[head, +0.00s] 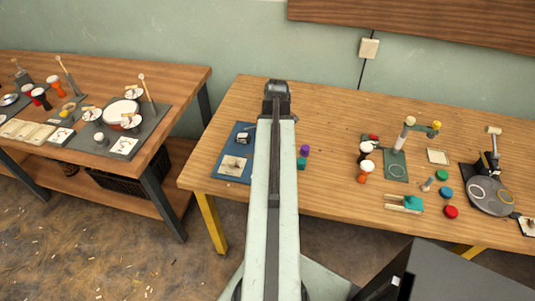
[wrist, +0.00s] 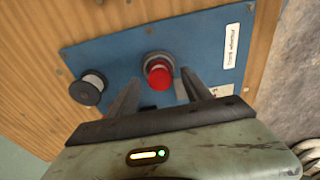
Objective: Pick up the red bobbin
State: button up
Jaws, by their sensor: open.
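The red bobbin (wrist: 158,74) shows in the wrist view with a grey flange at its far end. It stands on a blue mat (wrist: 110,52). My gripper (wrist: 161,78) is open, with one dark finger on each side of the bobbin in the picture. I cannot tell whether either finger touches it. In the head view the blue mat (head: 222,170) shows left of my arm, which hides part of it. The red bobbin and my gripper are not visible there.
Purple (head: 304,150) and teal (head: 301,163) pieces stand right of my arm. Goblet drums (head: 366,150) and stands are further right.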

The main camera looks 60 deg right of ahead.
jog(key=shift+f, duration=0.2)
grip_shut()
notch_tip(320, 180, up, 10)
jog(key=p, duration=1)
